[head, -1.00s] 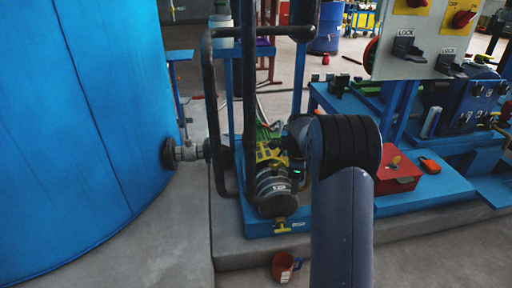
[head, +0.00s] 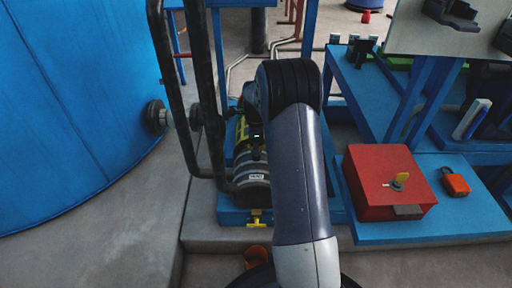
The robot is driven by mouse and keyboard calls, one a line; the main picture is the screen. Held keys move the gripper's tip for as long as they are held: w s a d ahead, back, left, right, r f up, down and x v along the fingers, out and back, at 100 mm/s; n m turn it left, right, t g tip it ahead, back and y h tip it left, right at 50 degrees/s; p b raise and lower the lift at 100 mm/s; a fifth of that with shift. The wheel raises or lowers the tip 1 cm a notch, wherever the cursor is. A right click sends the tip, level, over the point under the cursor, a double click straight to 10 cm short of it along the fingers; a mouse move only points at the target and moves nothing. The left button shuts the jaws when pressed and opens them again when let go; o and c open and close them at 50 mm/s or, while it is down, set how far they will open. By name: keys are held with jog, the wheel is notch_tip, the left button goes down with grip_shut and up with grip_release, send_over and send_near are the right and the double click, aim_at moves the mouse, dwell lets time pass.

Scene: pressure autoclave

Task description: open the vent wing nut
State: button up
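A small yellow wing-shaped fitting (head: 256,217) sits low at the front of a dark metal cylinder (head: 251,180) with a white label. It may be the vent wing nut, but it is too small to be sure, and I cannot tell how far it is turned. The cylinder lies on a blue base, with a yellow-green part behind it. My own arm rises from the bottom middle and bends at a black joint just right of the cylinder, covering part of it.
A large blue tank (head: 75,110) fills the left. Dark bent pipes (head: 176,90) stand before the cylinder's left side. A red box (head: 385,183) with a key-like yellow part and an orange padlock (head: 455,182) sit on the blue bench at right. The floor at lower left is clear.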

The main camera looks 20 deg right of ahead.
jog(key=shift+f, duration=0.15)
jog(key=shift+c, duration=0.3)
grip_shut()
jog(key=shift+n+p, duration=0.3)
jog(key=shift+p, duration=0.1)
jog(key=n+p, duration=0.2)
jog(key=shift+r+n+p, duration=0.2)
jog(key=shift+n+p, duration=0.1)
jog(key=shift+p, duration=0.1)
jog(key=n+p, duration=0.3)
jog(key=n, duration=0.2)
jog(key=shift+n, duration=0.3)
jog(key=n+p, duration=0.2)
jog(key=n, duration=0.4)
jog(key=shift+f+p, duration=0.1)
jog(key=shift+p, duration=0.25)
jog(key=n+p, duration=0.1)
jog(key=n, duration=0.5)
jog(key=shift+f+n, duration=0.1)
jog(key=shift+n, duration=0.2)
